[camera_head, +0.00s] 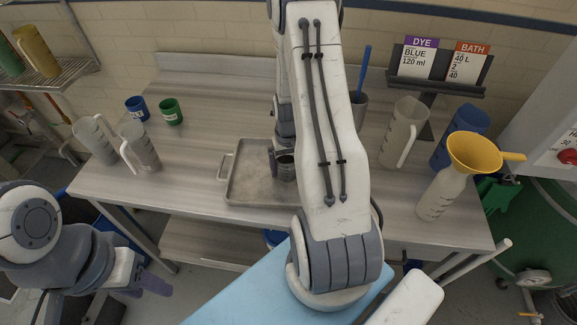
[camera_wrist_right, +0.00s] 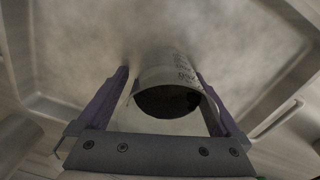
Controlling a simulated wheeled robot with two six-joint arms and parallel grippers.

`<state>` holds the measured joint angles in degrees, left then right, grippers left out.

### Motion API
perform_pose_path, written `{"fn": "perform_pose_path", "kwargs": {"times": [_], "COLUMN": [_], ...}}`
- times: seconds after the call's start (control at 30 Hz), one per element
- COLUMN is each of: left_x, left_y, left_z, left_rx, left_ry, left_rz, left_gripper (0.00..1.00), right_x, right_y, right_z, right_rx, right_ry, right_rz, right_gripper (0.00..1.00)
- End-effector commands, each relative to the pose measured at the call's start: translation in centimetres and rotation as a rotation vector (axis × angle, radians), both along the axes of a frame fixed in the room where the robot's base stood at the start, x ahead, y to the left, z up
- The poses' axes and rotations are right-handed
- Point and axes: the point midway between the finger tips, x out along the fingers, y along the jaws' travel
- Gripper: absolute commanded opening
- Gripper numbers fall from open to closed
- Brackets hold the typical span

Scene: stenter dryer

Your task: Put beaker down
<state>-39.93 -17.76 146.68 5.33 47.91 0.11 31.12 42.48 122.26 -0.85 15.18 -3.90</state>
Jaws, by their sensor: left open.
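A small metal-grey beaker (camera_head: 287,168) with a dark inside is at the shallow metal tray (camera_head: 238,190) on the table. In the right wrist view the beaker (camera_wrist_right: 165,72) is between the two purple fingers of my right gripper (camera_wrist_right: 163,85), which is shut on it. In the head view my right gripper (camera_head: 276,160) is at the beaker's left side, partly hidden by my arm. Whether the beaker's base touches the tray is unclear. My left gripper (camera_head: 150,284) is open and empty, low at the left, off the table's front.
Blue (camera_head: 137,108) and green (camera_head: 170,111) cups and clear jugs (camera_head: 140,147) stand left of the tray. A jug (camera_head: 403,132), a blue jug (camera_head: 461,135) and a bottle with a yellow funnel (camera_head: 474,153) stand at the right. The table (camera_head: 205,80) behind the tray is clear.

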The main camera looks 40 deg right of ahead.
Motion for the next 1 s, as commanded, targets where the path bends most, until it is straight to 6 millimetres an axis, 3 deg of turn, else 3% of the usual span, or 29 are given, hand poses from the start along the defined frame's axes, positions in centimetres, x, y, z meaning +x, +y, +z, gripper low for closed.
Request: {"fn": "perform_pose_path", "kwargs": {"times": [0.27,0.37,0.7,1.0], "left_x": [0.0,0.0,0.0,0.0], "left_y": [0.0,0.0,0.0,0.0], "left_z": [0.1,-0.3,-1.6,-2.0], "left_rx": [0.000,0.000,0.000,0.000], "left_ry": [0.000,0.000,0.000,0.000], "left_rz": [0.000,0.000,-0.001,-0.001], "left_gripper": [0.46,0.46,0.46,0.46], "right_x": [0.1,0.1,0.1,0.0], "right_y": [0.0,-0.1,0.0,0.1], "right_z": [0.8,2.1,9.1,12.2], "right_rx": [-0.001,-0.002,-0.004,0.000], "right_ry": [-0.002,-0.004,-0.005,0.000], "right_rz": [0.000,0.000,0.001,0.000], "right_gripper": [1.00,1.00,1.00,1.00]}}
